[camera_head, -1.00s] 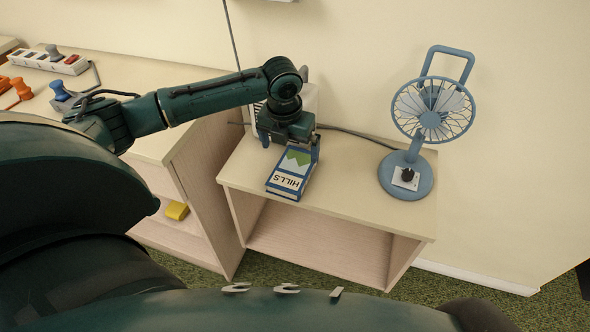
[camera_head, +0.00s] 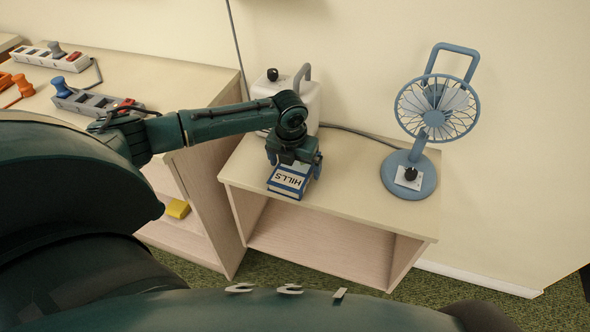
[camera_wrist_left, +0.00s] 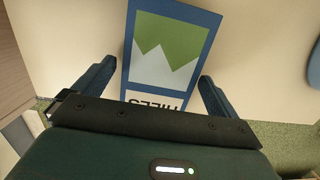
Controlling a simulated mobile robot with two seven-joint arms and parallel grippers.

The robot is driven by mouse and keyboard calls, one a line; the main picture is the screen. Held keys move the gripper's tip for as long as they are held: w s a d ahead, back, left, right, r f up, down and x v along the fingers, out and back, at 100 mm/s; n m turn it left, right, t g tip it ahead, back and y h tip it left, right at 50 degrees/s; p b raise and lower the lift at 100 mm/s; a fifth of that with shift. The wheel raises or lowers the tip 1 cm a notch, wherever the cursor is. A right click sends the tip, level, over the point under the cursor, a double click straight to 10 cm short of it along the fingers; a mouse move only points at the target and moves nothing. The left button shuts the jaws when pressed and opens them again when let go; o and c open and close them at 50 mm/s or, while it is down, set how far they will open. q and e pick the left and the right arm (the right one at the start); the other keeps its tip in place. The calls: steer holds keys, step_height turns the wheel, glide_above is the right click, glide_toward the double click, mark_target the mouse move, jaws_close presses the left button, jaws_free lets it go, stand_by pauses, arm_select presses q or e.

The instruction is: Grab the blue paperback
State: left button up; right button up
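The blue paperback (camera_head: 287,184), with "HILLS" on its cover, lies flat near the left front of the small shelf unit's top (camera_head: 360,192). My left gripper (camera_head: 294,164) is over its far part and hides that part in the head view. In the left wrist view the book (camera_wrist_left: 168,52) shows its green and white cover between the two spread fingers of my left gripper (camera_wrist_left: 155,84). Gaps show between the fingers and the book's sides. The gripper is open and empty. My right gripper is not in view.
A blue desk fan (camera_head: 408,175) stands at the right of the shelf top. A white container with a handle (camera_head: 308,104) stands behind my gripper. A longer cabinet (camera_head: 160,82) with power strips is at the left. The shelf top between book and fan is clear.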

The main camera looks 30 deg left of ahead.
arm_select(q)
steer(key=c, duration=0.9)
steer(key=shift+c, duration=0.2)
steer(key=shift+r, duration=0.15)
